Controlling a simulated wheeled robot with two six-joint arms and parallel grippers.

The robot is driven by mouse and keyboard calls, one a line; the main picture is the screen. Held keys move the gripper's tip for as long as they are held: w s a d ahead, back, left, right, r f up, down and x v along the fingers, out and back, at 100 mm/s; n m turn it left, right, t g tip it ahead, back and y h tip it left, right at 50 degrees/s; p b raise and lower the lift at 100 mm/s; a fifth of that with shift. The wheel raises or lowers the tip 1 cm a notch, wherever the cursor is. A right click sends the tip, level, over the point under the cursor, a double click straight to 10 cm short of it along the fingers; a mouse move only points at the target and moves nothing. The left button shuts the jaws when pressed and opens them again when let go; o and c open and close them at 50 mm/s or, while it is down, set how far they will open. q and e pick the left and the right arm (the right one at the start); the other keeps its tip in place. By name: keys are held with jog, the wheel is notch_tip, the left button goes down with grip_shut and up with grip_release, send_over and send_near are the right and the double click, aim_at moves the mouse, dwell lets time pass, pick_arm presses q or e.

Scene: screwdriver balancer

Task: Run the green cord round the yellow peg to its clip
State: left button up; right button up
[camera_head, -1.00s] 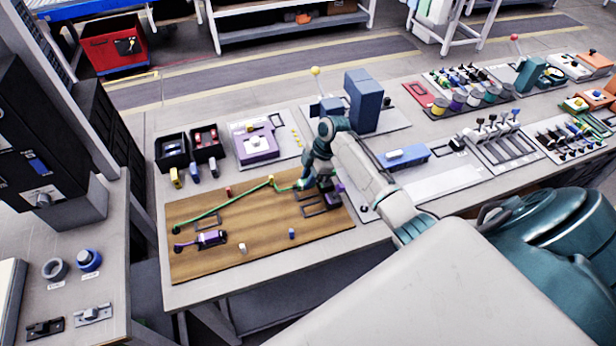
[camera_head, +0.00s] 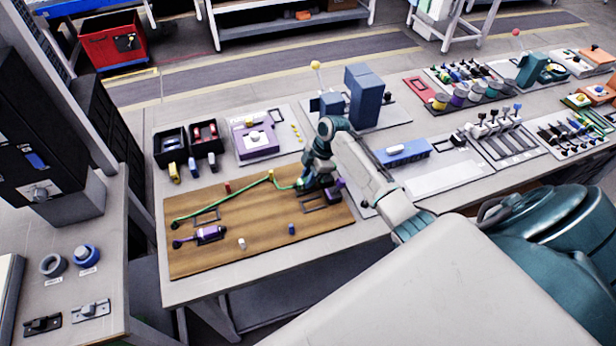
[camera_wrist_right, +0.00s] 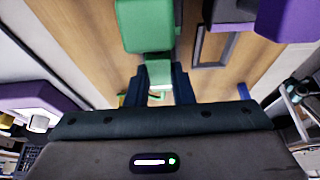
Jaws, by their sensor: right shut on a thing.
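The green cord (camera_head: 222,198) runs from the left end of the brown board (camera_head: 262,208) up to the yellow peg (camera_head: 270,174), bends there and drops right to my right gripper (camera_head: 301,186). I cannot tell which side of the peg it passes. In the right wrist view, my right gripper (camera_wrist_right: 160,92) is shut with a green block (camera_wrist_right: 145,27), apparently the cord's end piece, just beyond its fingertips. It is low over the board's right part. The clip there is mostly hidden by the gripper; a dark piece (camera_wrist_right: 235,10) shows close by. My left gripper is out of view.
A purple block (camera_head: 210,234) lies on the board's left part, another purple one (camera_wrist_right: 290,20) close to my right gripper. Red (camera_head: 228,187), white (camera_head: 241,243) and blue (camera_head: 291,229) pegs stand on the board. Black bins (camera_head: 171,150) and blue blocks (camera_head: 364,95) stand behind it.

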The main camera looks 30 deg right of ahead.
jog(key=shift+f+b, duration=0.3)
jog(key=shift+f, duration=0.3)
dwell(0.3)
jog(key=o, duration=1)
jog(key=shift+d+r, duration=0.2)
jog(key=shift+r, duration=0.1)
jog(key=b+v, duration=0.3)
jog(key=v, duration=0.5)
jog(key=shift+d+r, duration=0.1)
jog(key=shift+r, duration=0.3)
jog(key=shift+s+d+r, duration=0.15)
jog(key=shift+d+r, duration=0.05)
jog(key=shift+r, duration=0.4)
